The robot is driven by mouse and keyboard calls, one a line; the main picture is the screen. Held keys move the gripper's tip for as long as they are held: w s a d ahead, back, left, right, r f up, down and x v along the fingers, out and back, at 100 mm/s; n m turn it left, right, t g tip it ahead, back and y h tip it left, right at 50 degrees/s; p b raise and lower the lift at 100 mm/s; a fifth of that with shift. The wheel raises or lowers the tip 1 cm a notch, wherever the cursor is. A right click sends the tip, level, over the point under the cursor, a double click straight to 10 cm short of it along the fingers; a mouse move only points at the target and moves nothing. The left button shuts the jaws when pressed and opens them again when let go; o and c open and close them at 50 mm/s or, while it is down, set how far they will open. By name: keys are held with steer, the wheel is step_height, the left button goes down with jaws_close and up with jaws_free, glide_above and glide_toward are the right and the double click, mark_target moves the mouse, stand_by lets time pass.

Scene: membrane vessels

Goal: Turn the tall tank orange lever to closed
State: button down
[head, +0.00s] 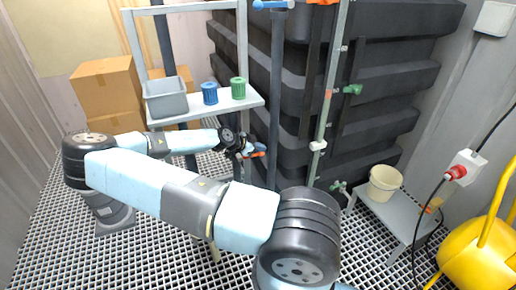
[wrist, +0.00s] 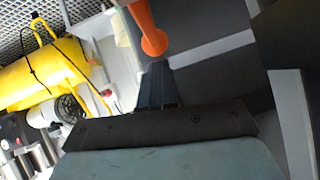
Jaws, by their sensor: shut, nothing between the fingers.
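The orange lever (head: 258,154) shows small in the head view, just right of my gripper (head: 246,151), in front of the dark ribbed tank (head: 400,80). In the wrist view the orange lever (wrist: 148,28) hangs from the top edge, with its wide rounded end just beyond the fingertips of my gripper (wrist: 157,66). The fingers are shut together with nothing between them. I cannot tell whether the fingertips touch the lever. Its pivot is cut off in the wrist view and too small to make out in the head view.
A grey column (head: 276,90) stands just right of my gripper. A shelf (head: 200,116) holds a grey bin (head: 167,97), a blue cup (head: 209,93) and a green cup (head: 238,88). A low bench with a cream bucket (head: 384,183) and a yellow object (head: 482,255) are at right.

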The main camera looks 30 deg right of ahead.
stand_by(0.5)
steer(key=v, duration=1.2)
